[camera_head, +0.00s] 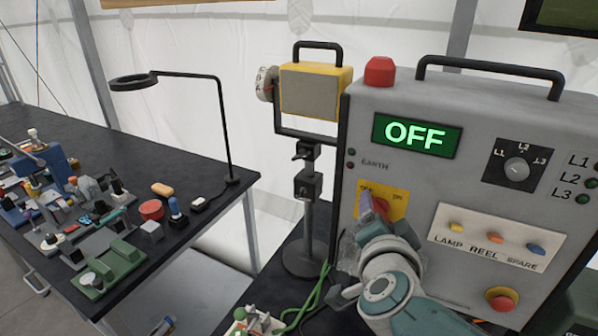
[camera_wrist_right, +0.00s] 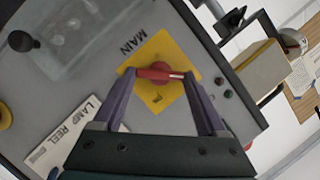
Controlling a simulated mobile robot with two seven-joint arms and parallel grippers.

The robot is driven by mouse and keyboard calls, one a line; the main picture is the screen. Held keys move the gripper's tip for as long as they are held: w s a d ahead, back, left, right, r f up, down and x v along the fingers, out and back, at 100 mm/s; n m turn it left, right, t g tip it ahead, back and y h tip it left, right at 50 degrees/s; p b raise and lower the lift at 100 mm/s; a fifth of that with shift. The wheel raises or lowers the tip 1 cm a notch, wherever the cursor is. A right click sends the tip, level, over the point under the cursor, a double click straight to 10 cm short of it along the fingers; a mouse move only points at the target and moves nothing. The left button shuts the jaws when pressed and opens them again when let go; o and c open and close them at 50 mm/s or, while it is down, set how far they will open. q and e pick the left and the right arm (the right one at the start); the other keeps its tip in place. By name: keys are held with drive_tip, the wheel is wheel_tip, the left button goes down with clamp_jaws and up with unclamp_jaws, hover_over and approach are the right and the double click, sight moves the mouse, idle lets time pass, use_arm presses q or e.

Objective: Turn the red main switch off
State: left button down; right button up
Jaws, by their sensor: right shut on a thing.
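The red main switch (camera_wrist_right: 160,73) sits on a yellow plate (camera_wrist_right: 160,100) marked MAIN in the right wrist view. Its handle lies across between the two fingertips of my right gripper (camera_wrist_right: 158,77), which is shut on the handle's ends. In the head view the yellow plate (camera_head: 398,198) shows on the front of the grey panel box (camera_head: 360,130), and my right gripper (camera_head: 378,208) covers most of the switch. The display (camera_head: 416,135) on the box reads OFF in green. My left gripper is not in view.
A cluttered dark bench (camera_head: 185,165) is at left.

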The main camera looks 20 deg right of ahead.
idle(0.4)
drive_tip(key=o, duration=1.3)
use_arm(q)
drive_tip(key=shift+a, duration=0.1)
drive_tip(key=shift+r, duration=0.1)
